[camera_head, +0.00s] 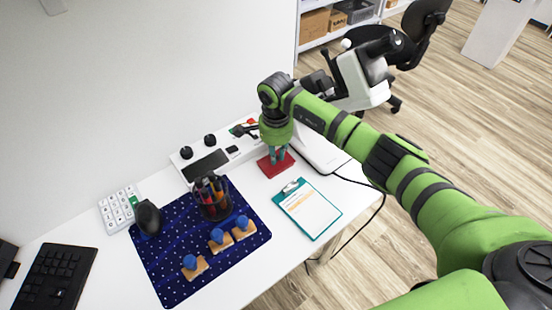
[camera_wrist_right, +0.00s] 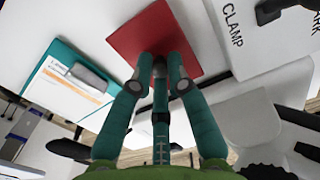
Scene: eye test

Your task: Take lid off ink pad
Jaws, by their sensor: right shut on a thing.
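The red ink pad (camera_head: 270,170) lies at the back right of the white table, beside the clipboard. In the right wrist view its flat red top (camera_wrist_right: 140,33) shows just past the fingertips. My right gripper (camera_head: 279,158) points down over it with its teal fingers; they also show in the right wrist view (camera_wrist_right: 160,78). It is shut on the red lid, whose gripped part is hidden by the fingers. I cannot tell lid and pad apart, or whether there is a gap between them. My left gripper is not in view.
A teal clipboard (camera_head: 308,211) lies right of the pad. A white control panel (camera_head: 228,151) stands behind it, and a white microscope (camera_head: 358,82) to its right. A blue mat (camera_head: 168,268) holds stamps (camera_head: 217,238), a pen cup (camera_head: 212,204) and a mouse (camera_head: 148,217).

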